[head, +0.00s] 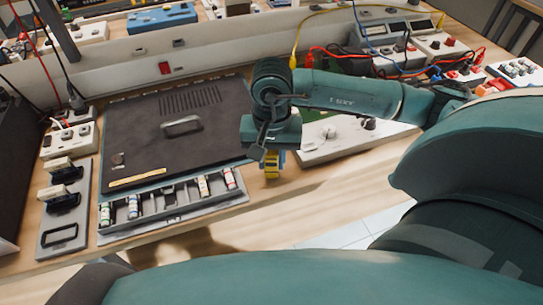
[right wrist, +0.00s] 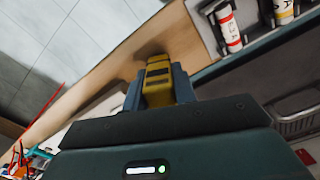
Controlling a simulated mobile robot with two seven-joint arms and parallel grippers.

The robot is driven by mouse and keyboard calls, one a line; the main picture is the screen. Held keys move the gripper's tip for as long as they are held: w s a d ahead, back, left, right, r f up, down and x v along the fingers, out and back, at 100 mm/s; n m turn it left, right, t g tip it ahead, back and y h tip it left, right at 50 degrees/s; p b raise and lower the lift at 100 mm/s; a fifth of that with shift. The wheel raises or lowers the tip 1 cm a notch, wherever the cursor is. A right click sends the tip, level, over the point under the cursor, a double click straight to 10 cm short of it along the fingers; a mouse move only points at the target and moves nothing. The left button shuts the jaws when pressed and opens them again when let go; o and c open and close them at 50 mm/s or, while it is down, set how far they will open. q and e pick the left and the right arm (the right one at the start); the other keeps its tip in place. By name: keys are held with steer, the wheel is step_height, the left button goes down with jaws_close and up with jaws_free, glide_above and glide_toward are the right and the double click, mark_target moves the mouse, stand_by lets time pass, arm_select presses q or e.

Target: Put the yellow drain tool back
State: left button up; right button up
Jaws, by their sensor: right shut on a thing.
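The yellow drain tool (head: 271,168) is held below my right gripper (head: 272,158), in front of the dark mat's right side. In the right wrist view the yellow tool (right wrist: 158,82) sits between the two blue-grey fingers of the gripper (right wrist: 160,90), which is shut on it. Its lower end seems to hang over the wooden bench edge; I cannot tell if it touches. A grey tray (head: 235,199) with compartments and several small bottles lies to the left of the tool. My left gripper is not in view.
A white box with a knob (head: 335,150) stands right of the gripper. Cabled instruments fill the back right. Bare wood shows along the front edge.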

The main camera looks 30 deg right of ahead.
steer(key=shift+f, duration=0.2)
steer(key=o, duration=1)
steer(key=shift+c, duration=0.2)
steer(key=shift+r, duration=0.1)
steer(key=shift+r, duration=0.3)
step_height(320, 180, up, 12)
steer(key=shift+f, duration=0.15)
